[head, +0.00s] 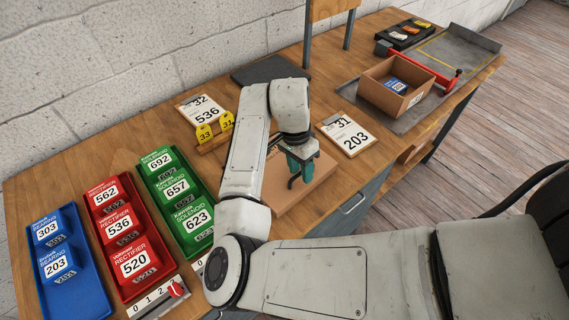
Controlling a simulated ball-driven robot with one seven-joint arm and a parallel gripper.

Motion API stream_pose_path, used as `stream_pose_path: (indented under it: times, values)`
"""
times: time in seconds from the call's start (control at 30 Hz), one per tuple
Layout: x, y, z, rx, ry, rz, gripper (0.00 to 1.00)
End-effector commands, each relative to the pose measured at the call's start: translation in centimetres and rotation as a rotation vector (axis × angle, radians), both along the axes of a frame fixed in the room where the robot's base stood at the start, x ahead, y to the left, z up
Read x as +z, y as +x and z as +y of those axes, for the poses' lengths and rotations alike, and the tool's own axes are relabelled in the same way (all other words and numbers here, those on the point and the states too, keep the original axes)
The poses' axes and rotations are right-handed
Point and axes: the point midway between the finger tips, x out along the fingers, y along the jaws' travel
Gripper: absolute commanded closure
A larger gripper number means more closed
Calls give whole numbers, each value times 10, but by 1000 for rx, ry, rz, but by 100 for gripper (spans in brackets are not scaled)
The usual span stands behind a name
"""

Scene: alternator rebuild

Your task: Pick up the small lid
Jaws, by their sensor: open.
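My gripper (300,181) is at the middle of the workbench, pointing down over a tan board or flat box (319,176). Its fingers look dark, with a teal part above them, and it is open. I cannot make out a small lid for certain; my arm and gripper cover part of the tan surface. Whether the fingertips touch anything there cannot be told.
Blue (86,294), red (152,262) and green (207,192) trays of labelled boxes stand at left. Cards 536 (208,112) and 203 (352,138) flank my arm. An open cardboard box (383,99) sits on a grey mat (466,52) at right.

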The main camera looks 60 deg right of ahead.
Motion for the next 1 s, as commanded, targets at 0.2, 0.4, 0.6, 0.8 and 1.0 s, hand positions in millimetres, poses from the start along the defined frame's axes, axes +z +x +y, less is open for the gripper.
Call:
stream_pose_path:
  times: [0.2, 0.4, 0.6, 0.8, 1.0]
  values:
    - [0, 0, 0, 0, 0, 0, 68]
    - [0, 0, 0, 0, 0, 0, 88]
    - [1, 0, 0, 0, 0, 0, 100]
    - [1, 0, 0, 0, 0, 0, 100]
    - [1, 0, 0, 0, 0, 0, 100]
